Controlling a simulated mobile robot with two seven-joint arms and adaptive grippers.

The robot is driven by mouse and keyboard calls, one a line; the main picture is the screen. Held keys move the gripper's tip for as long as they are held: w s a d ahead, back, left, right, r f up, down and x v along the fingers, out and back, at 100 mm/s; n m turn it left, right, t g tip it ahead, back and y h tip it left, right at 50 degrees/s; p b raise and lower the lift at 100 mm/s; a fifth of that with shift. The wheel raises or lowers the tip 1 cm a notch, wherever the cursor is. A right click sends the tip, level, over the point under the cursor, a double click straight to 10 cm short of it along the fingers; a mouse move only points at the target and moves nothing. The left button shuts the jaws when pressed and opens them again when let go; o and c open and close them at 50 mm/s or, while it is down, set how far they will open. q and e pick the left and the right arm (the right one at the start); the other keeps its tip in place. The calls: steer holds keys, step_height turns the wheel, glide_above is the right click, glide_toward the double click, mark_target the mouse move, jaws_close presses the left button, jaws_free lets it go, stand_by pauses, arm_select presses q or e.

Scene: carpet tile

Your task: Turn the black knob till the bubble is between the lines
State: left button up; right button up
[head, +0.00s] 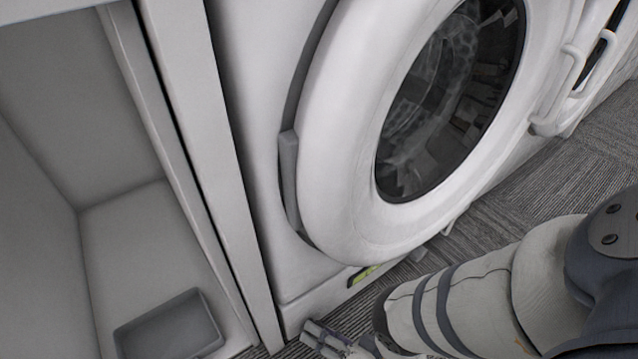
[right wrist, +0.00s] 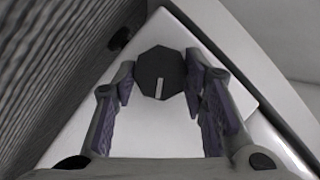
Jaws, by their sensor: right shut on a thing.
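The black knob (right wrist: 160,72) is eight-sided with a pale line on its face, and shows between the fingers in the right wrist view. My right gripper (right wrist: 161,82) is shut on the knob, one finger on each side. In the head view my right gripper (head: 328,342) is low, at the foot of the washing machine (head: 330,190), and the knob is not visible there. A small yellow-green level (head: 364,274) sits low on the machine's front; its bubble and lines are too small to make out. My left gripper is out of view.
The machine's round door (head: 345,150) bulges out above my right gripper. To the left stands an open pale cabinet (head: 185,130) with a grey tray (head: 168,328) inside. Grey carpet (head: 560,185) lies along the machine's front.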

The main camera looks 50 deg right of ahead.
steer(key=shift+w+f+m+t+y+b, duration=0.1)
steer(key=shift+m+t+y+b, duration=0.45)
steer(key=shift+m, duration=0.55)
steer(key=shift+m+t+b, duration=0.35)
steer(key=shift+m+t, duration=0.1)
steer(key=shift+m, duration=1.15)
steer(key=o, duration=1.2)
steer(key=shift+c, duration=0.2)
steer(key=shift+f, duration=0.1)
steer(key=s, duration=0.5)
steer(key=s+d, duration=0.1)
steer(key=s, duration=0.1)
steer(key=shift+s+d, duration=0.1)
steer(key=shift+s, duration=0.15)
